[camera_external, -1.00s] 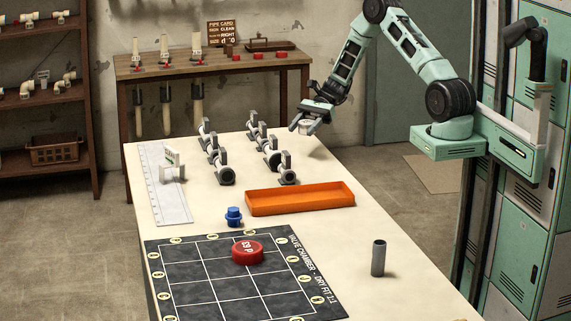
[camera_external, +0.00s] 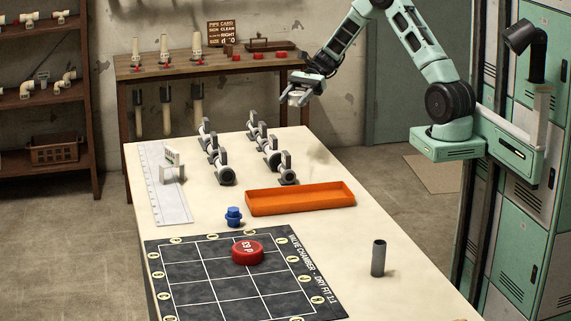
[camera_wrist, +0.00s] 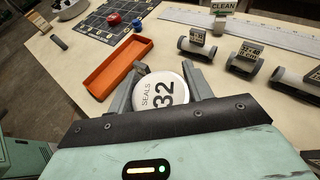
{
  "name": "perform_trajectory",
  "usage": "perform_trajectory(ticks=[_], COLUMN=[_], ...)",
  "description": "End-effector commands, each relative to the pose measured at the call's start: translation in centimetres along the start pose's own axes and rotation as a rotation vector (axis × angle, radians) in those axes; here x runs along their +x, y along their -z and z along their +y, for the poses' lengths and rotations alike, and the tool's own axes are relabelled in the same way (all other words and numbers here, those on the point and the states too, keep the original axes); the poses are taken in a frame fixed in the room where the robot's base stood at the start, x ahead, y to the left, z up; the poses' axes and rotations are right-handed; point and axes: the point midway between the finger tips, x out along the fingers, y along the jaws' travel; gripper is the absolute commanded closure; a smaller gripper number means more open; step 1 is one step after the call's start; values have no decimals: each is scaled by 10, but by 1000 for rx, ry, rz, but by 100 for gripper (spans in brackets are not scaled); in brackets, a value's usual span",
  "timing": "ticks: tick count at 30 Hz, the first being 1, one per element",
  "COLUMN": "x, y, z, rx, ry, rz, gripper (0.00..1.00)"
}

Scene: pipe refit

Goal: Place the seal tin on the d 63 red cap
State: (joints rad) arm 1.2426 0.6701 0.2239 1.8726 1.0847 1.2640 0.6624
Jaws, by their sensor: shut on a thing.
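The seal tin (camera_wrist: 160,92) is a round white tin with "SEALS 32" on its lid. My gripper (camera_external: 297,97) is shut on it and holds it in the air above the far end of the table. In the wrist view the tin sits between the two grey fingers. The d 63 red cap (camera_external: 248,252) stands on the dark gridded mat (camera_external: 186,295), well away from my gripper toward the near end. It also shows small in the wrist view (camera_wrist: 113,20), beyond the orange tray.
An orange tray (camera_external: 300,198) lies between my gripper and the mat. Several grey pipe fittings on stands (camera_external: 270,158) fill the far middle of the table. A blue fitting (camera_external: 233,217) stands near the cap, and a grey tube (camera_external: 378,258) stands upright at right.

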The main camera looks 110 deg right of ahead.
Motion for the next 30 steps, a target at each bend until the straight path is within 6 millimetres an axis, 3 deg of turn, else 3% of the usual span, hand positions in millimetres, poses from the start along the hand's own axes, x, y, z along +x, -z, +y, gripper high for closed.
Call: perform_trajectory(ticks=[8,16,23,30], x=[86,214,320,419], y=[-27,-76,-121,-166], z=[-17,-12,24,87], rx=[-24,-47,-65,-80], ry=[-50,-106,-148,-189], rz=[0,0,-1,-1], gripper=[72,72,72,72])
